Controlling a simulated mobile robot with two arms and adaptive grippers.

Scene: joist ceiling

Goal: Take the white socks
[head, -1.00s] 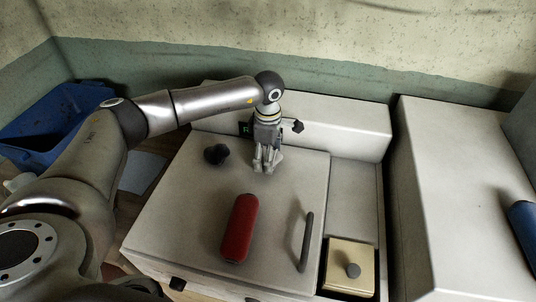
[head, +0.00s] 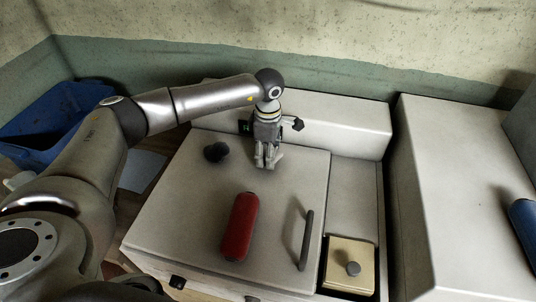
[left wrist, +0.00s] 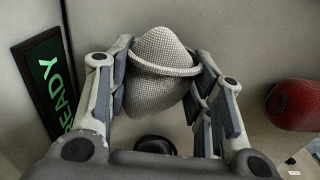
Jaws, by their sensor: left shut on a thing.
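The white socks (left wrist: 160,72) are a rolled, knitted bundle. In the left wrist view they sit between the two fingers of my left gripper (left wrist: 165,85), which press on them from both sides. In the head view my left gripper (head: 267,160) points down over the rear part of a white machine lid. The socks are mostly hidden by the fingers there, and I cannot tell whether they still touch the lid. My right gripper is in neither view.
A red cylinder (head: 240,227) lies on the lid (head: 180,215), with a dark knob (head: 216,152) left of my gripper. A grey handle (head: 306,240) stands at right. A raised back panel (head: 345,125) is behind. A blue bin (head: 45,125) is at far left.

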